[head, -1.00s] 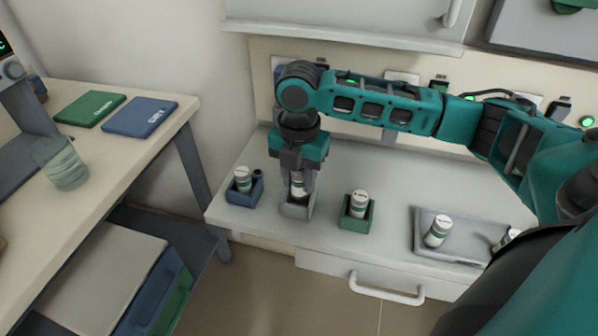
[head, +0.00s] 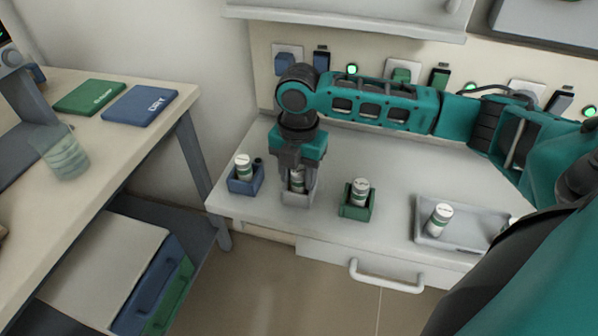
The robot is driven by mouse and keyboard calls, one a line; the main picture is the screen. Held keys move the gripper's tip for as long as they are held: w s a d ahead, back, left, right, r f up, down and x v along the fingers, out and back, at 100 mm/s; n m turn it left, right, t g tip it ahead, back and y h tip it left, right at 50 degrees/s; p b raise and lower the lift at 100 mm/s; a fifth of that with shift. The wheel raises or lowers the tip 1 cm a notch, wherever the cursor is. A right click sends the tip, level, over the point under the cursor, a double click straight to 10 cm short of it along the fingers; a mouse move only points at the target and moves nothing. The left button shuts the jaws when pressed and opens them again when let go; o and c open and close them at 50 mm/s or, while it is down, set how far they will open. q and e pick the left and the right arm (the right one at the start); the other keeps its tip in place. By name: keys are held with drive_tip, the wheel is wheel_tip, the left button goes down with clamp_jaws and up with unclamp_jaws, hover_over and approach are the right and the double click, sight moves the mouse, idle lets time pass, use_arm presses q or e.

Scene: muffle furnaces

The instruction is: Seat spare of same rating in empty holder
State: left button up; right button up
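My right gripper (head: 297,172) points down at the grey holder (head: 300,200) on the bench. It is shut on a white, green-banded cylinder (head: 297,184). The cylinder's lower part is within or just behind the holder's front wall; I cannot tell whether it touches the bottom. To the left, a blue holder (head: 245,187) carries a similar cylinder (head: 243,166). To the right, a green holder (head: 357,208) carries another (head: 360,190). A grey tray (head: 462,238) holds a further cylinder (head: 438,220); its right end is hidden by my arm. My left gripper is not in view.
Plugs and green lights (head: 351,69) line the wall behind the bench. A drawer handle (head: 386,277) sticks out in front. A side table at left bears a green book (head: 90,98), a blue book (head: 140,105) and a glass beaker (head: 65,153).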

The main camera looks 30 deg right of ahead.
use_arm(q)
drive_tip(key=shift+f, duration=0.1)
use_arm(e)
drive_tip(key=shift+o, duration=1.1)
drive_tip(key=shift+s+d+f, duration=0.15)
drive_tip(key=shift+s+f, duration=0.15)
drive_tip(key=shift+f, duration=0.05)
use_arm(q)
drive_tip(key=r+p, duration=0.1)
drive_tip(key=p, duration=0.1)
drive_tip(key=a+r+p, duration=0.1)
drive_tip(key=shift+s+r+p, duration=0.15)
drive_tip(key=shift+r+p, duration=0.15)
drive_tip(key=shift+p, duration=0.1)
use_arm(e)
wheel_tip(320, 180, up, 14)
drive_tip(key=shift+w+f, duration=0.15)
drive_tip(key=shift+w, duration=0.1)
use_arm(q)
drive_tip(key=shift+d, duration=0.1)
